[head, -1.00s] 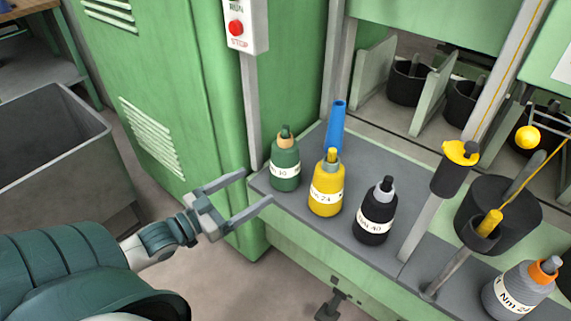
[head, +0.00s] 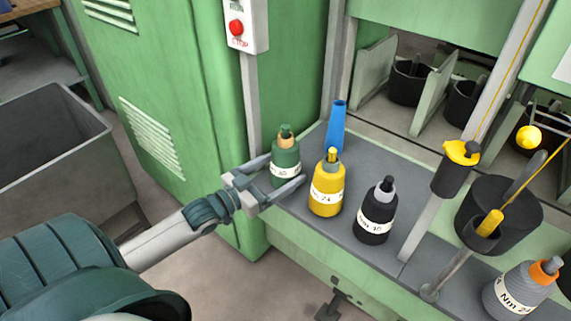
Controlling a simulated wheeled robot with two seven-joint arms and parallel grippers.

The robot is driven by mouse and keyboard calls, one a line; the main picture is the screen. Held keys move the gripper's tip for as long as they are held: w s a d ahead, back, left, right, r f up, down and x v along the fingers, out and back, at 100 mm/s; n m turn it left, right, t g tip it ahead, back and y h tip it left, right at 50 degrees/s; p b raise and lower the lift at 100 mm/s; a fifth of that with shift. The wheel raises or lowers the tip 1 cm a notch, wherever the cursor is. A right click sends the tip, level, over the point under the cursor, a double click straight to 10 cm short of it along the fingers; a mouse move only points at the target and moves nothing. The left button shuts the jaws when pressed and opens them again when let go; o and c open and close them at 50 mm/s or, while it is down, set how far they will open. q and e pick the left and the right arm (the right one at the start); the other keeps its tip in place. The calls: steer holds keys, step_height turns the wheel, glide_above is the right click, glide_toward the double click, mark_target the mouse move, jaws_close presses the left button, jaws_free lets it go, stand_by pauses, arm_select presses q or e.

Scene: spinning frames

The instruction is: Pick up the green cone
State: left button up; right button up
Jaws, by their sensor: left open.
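The green cone (head: 286,155) stands upright at the left end of the grey shelf (head: 320,233), with a white label around its lower part and an orange and green tip. My left gripper (head: 286,172) is open around its lower part, one finger on the far left side and one in front on the near right. The near finger hides part of the cone's base. I cannot tell whether the fingers touch it. My right gripper is not in view.
A yellow cone (head: 326,188) stands close to the right of the green one, near the finger. A blue tube (head: 336,125) stands behind. A black cone (head: 375,215) is farther right. A green cabinet with a stop button (head: 236,28) is behind left.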

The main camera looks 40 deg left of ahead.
mark_target(297, 158)
arm_select(q)
steer(key=shift+w, duration=0.1)
steer(key=shift+w+d+r, duration=0.2)
steer(key=shift+w, duration=0.25)
steer(key=x, duration=0.2)
steer(key=shift+w+d+r, duration=0.15)
steer(key=shift+w+r, duration=0.1)
steer(key=shift+w, duration=0.1)
steer(key=shift+w+d, duration=0.15)
steer(key=shift+w, duration=0.5)
steer(key=c, duration=1.5)
steer(key=shift+o, duration=0.2)
steer(key=shift+r, duration=0.2)
